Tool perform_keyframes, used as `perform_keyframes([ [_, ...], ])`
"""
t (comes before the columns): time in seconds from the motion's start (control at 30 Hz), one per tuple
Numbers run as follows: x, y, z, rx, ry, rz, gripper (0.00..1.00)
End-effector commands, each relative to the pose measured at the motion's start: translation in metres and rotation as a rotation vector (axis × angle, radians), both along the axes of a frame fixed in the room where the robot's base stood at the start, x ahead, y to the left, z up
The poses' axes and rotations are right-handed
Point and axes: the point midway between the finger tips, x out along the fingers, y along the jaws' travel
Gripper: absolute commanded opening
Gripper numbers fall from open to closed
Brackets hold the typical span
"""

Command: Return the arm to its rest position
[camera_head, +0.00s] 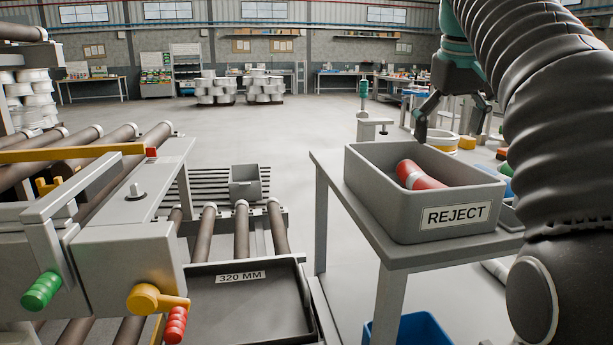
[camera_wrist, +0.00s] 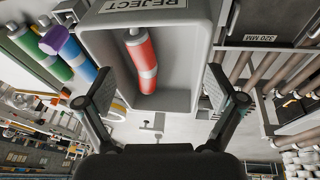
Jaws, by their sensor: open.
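My gripper (camera_head: 452,117) is above the far edge of the grey REJECT bin (camera_head: 377,207) in the head view. In the wrist view my gripper (camera_wrist: 161,100) is open, its two fingers spread wide with nothing between them. A red cylinder with a pale band (camera_head: 413,176) lies inside the bin, tilted against the wall. It also shows in the wrist view (camera_wrist: 140,62), apart from both fingers. My arm rises along the right side of the head view.
The bin stands on a grey table (camera_head: 335,178). A roller conveyor (camera_head: 80,150) with a green-handled lever (camera_head: 41,291) is at left. A black 320 MM tray (camera_head: 245,305) lies low at centre. Green and blue cylinders (camera_wrist: 82,66) lie beside the bin. Open floor (camera_head: 270,125) extends behind.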

Motion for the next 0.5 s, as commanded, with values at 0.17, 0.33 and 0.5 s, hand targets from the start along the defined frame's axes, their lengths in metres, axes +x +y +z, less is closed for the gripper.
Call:
perform_keyframes([
  [0.17,-0.016,0.009,-0.014,0.009,-0.020,-0.008,0.93],
  [0.33,-0.042,0.023,-0.043,0.023,-0.051,-0.017,0.93],
  [0.5,-0.073,0.037,-0.083,0.043,-0.084,-0.031,0.93],
])
